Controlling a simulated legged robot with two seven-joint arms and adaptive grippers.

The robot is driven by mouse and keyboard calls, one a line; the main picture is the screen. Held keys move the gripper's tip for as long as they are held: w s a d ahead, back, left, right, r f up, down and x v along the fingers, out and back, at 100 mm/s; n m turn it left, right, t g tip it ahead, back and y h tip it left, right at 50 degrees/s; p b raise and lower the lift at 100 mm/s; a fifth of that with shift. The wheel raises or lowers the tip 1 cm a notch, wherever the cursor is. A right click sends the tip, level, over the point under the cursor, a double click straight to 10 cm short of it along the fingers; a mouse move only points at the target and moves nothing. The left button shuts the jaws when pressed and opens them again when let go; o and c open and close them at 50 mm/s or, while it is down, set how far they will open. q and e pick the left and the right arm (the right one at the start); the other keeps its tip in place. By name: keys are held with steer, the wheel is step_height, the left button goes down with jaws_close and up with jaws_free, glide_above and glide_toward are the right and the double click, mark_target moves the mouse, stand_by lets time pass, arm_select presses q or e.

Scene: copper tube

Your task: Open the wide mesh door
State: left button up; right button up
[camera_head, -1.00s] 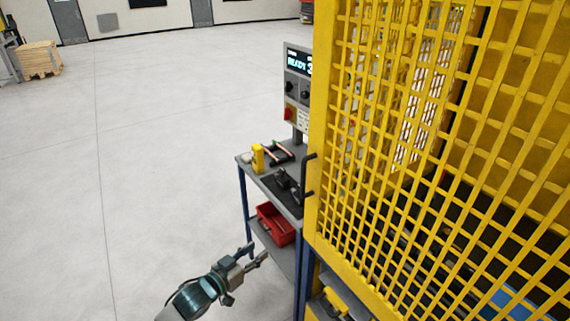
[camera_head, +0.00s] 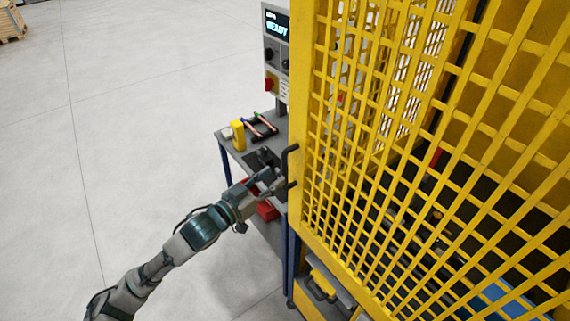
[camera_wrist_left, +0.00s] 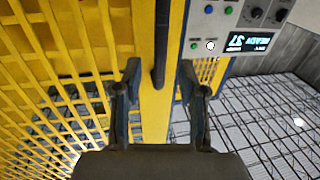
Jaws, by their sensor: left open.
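The wide yellow mesh door (camera_head: 375,150) fills the right half of the head view and stands shut as far as I can see. Its dark handle (camera_head: 290,165) is on the door's left edge post. My left gripper (camera_head: 277,183) is open, just left of the handle's lower part. In the left wrist view, the handle (camera_wrist_left: 161,40) runs upright in line with the gap between the open fingers of my gripper (camera_wrist_left: 158,90). Nothing is held, and I cannot tell whether a finger touches the handle. My right gripper is not in view.
A workbench (camera_head: 228,140) with a yellow object (camera_head: 238,135) and tools stands left of the door. A red bin (camera_head: 267,209) is on its lower shelf. A control panel (camera_head: 277,50) rises behind.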

mark_target(284, 169)
arm_select(q)
steer(key=x, duration=0.4)
steer(key=shift+w+d+r, duration=0.1)
steer(key=shift+d+r, duration=0.05)
steer(key=shift+d, duration=0.2)
steer(key=shift+w+p, duration=0.3)
steer(key=shift+w, duration=0.35)
steer(key=shift+d, duration=0.2)
jaws_close()
